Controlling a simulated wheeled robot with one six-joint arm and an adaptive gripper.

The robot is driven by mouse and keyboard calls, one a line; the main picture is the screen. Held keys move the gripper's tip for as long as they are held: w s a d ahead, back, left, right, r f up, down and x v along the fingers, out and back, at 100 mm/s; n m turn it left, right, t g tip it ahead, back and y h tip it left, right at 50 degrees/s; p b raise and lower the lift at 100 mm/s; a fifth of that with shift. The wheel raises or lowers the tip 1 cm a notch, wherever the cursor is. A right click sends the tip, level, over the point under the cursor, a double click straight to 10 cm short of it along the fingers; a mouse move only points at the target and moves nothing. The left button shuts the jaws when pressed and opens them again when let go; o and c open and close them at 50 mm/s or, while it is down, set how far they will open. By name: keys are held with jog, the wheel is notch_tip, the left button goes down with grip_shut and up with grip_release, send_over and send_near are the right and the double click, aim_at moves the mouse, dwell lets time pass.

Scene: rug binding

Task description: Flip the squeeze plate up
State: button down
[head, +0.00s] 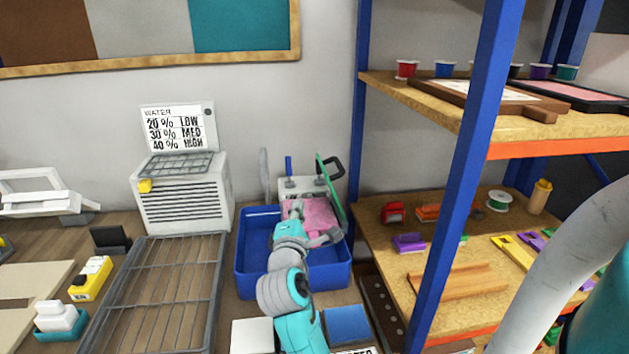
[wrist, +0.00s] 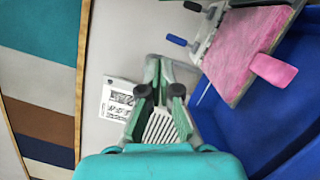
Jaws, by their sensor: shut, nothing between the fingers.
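A pink plate (head: 318,215) with a pink tab lies tilted in the rig at the back of the blue tub (head: 255,280). In the wrist view the pink plate (wrist: 245,55) is at the upper right, its tab pointing right. A green panel (head: 331,188) leans upright at the rig's right side. I cannot tell for sure which of these is the squeeze plate. My gripper (head: 294,208) is over the tub, in front of the rig, partly hidden by my arm. In the wrist view my gripper (wrist: 161,92) is shut and empty, left of the pink plate and apart from it.
A white vented unit (head: 182,205) with a water card stands left of the tub. A wire rack (head: 165,295) lies in front of it. A blue shelf post (head: 470,170) and loaded shelves are close on the right. The wall is behind the rig.

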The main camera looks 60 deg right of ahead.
aim_at(340, 170)
jog(key=w+d+r, duration=0.1)
jog(key=d+r, duration=0.1)
jog(key=d, duration=0.9)
jog(key=shift+w+d+r, duration=0.2)
jog(key=shift+w+r, duration=0.1)
jog(key=shift+w, duration=0.05)
jog(key=s+d+m, duration=0.1)
jog(key=s+d+r+m, duration=0.1)
jog(key=s+d+m+g, duration=0.1)
jog(key=s+m, duration=0.1)
jog(key=shift+d+r, duration=0.2)
jog(key=shift+r, duration=0.2)
jog(key=shift+s+d+m+y, duration=0.3)
jog(key=shift+s+d+m, duration=0.05)
jog(key=shift+m, duration=0.05)
